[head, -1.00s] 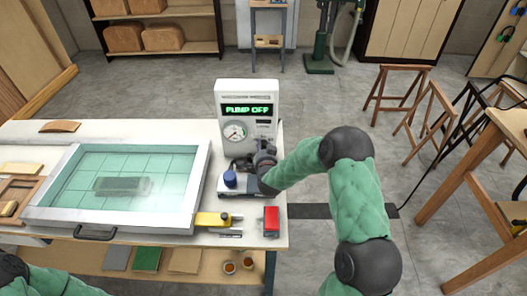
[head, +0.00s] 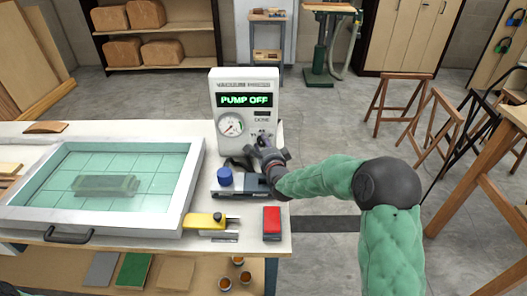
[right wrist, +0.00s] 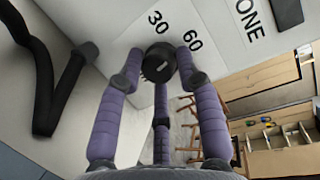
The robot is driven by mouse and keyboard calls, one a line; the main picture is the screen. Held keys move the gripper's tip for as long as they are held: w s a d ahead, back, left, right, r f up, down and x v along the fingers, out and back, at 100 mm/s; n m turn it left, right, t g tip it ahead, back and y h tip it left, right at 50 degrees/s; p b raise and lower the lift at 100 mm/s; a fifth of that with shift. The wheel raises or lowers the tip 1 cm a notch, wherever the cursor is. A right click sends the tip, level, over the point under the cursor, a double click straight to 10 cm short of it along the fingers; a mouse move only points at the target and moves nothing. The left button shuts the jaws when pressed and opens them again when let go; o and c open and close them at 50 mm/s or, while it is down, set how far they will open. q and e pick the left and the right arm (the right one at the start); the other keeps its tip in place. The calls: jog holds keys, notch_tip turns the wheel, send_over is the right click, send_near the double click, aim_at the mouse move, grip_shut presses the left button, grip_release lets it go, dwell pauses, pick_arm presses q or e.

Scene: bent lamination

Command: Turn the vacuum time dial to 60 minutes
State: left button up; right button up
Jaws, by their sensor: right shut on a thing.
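The vacuum pump unit (head: 245,112) is a white upright box at the table's back right, its green display reading PUMP OFF. A round gauge (head: 231,125) is on its front. My right gripper (head: 262,142) is at the lower right of that front. In the right wrist view the black dial (right wrist: 159,62) sits between the purple fingers of the right gripper (right wrist: 160,68), which are shut on it. Marks 30 and 60 show beside the dial. Its pointer is hidden or too small to tell. My left gripper is out of view.
A glass-topped vacuum frame (head: 100,185) lies on the table left of the pump unit. A blue-capped device (head: 225,178), a yellow tool (head: 204,221) and a red block (head: 271,222) lie in front of it. A black hose (right wrist: 62,90) runs beside the dial.

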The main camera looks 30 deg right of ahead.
jog(key=shift+m+t, duration=0.3)
jog(key=shift+m, duration=0.4)
jog(key=o, duration=1.1)
jog(key=shift+w+a, duration=0.1)
jog(key=v, duration=1.2)
